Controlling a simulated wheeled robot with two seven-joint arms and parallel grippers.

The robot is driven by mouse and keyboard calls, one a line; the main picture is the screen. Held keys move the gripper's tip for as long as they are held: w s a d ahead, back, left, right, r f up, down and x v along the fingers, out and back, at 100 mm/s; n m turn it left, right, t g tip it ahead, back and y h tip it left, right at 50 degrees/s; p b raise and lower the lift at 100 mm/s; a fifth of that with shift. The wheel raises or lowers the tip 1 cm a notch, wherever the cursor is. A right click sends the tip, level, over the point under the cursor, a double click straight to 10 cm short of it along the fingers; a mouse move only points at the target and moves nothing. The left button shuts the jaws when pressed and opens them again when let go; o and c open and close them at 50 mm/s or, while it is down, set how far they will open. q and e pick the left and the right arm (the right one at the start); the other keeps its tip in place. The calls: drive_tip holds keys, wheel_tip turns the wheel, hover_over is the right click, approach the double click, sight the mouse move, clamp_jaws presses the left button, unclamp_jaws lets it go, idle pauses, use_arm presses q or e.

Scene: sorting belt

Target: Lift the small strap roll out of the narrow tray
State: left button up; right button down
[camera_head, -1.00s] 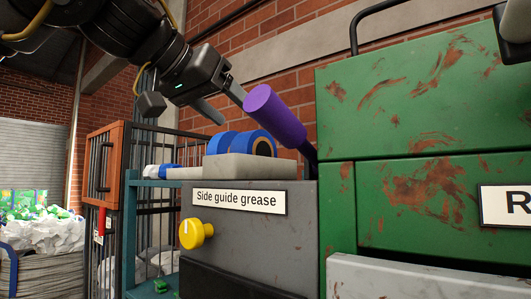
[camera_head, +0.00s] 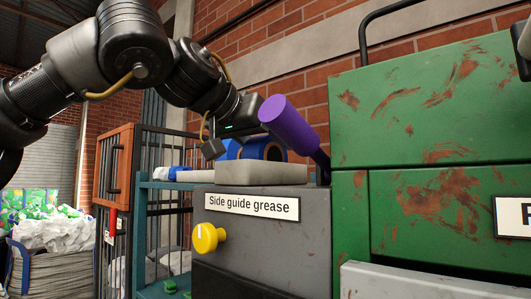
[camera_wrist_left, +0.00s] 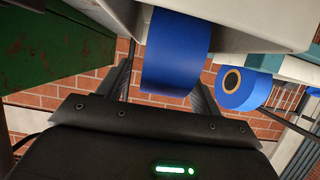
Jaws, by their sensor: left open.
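Blue strap rolls (camera_head: 266,149) with tan cores sit in the narrow pale grey tray (camera_head: 262,174) on top of the grey box. In the left wrist view the open fingers stand on either side of a blue roll (camera_wrist_left: 175,55), with no grip visible. A second roll (camera_wrist_left: 242,86) with a tan core is to the right, outside the fingers. The tray's pale wall (camera_wrist_left: 250,22) is at the top. I cannot tell which roll is the small one.
A purple cylinder on a dark stalk (camera_head: 289,122) stands right beside my left gripper. The grey box labelled "Side guide grease" (camera_head: 245,235) has a yellow knob (camera_head: 208,238). A rusty green housing (camera_head: 430,110) blocks the right. A teal rack (camera_head: 163,225) stands left.

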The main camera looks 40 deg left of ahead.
use_arm(q)
drive_tip(key=x, duration=0.2)
drive_tip(key=shift+w+a, duration=0.15)
drive_tip(key=shift+w, duration=0.1)
drive_tip(key=shift+s, duration=0.3)
drive_tip(key=shift+c, duration=0.3)
drive_tip(key=shift+s, duration=0.1)
drive_tip(key=shift+c, duration=1.3)
drive_tip(key=c, duration=0.8)
drive_tip(key=shift+r, duration=0.15)
